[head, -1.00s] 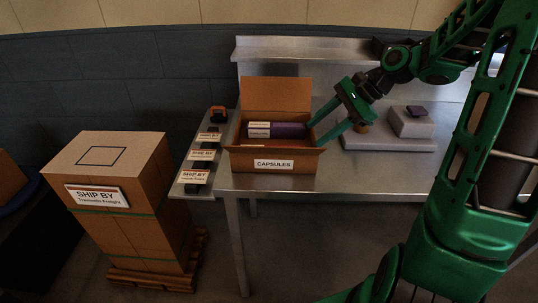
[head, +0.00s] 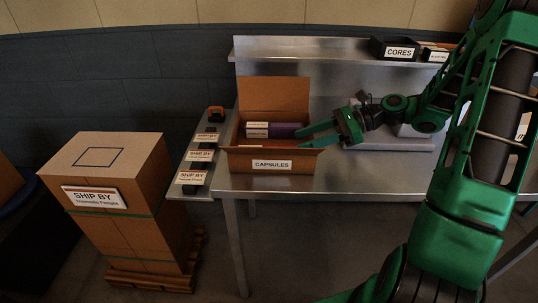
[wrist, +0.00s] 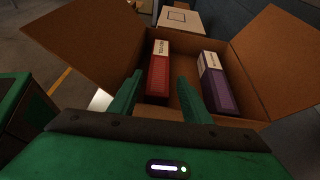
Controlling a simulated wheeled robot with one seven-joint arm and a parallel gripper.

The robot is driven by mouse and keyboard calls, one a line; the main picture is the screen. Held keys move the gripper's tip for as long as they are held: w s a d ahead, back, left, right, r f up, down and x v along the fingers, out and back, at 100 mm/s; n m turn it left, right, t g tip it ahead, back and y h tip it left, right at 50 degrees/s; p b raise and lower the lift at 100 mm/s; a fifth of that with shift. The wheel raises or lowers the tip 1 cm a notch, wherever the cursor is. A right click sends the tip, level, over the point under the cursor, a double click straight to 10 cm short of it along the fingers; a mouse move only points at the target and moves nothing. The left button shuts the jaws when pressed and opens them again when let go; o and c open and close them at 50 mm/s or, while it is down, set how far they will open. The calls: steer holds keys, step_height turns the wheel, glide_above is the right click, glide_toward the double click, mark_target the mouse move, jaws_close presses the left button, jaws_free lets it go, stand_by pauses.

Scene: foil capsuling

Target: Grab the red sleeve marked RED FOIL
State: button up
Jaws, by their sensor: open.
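The red sleeve (wrist: 158,78) lies in the open cardboard box marked CAPSULES (head: 240,161), with a white label at its far end in the wrist view. The label's lettering is too small to read surely. A purple sleeve (wrist: 219,92) with a white label lies beside it, to the right in the wrist view. In the head view the box's front wall mostly hides the red sleeve. My green gripper (head: 302,137) is open at the box's right side. In the wrist view its fingers show on either side of the red sleeve, with nothing gripped.
The box's flaps stand open around it. A steel bench (head: 350,173) carries the box, with a grey stepped block partly behind my arm. A CORES bin (head: 398,50) sits on the back shelf. SHIP BY signs line a side shelf, and a carton stack (head: 115,190) stands at left.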

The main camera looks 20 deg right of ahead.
mark_target(277, 145)
steer(key=shift+f+x, duration=0.1)
steer(key=shift+x, duration=1.6)
steer(key=shift+f+x, duration=0.15)
steer(key=shift+x, duration=1.6)
steer(key=shift+d, duration=0.1)
steer(key=c, duration=0.8)
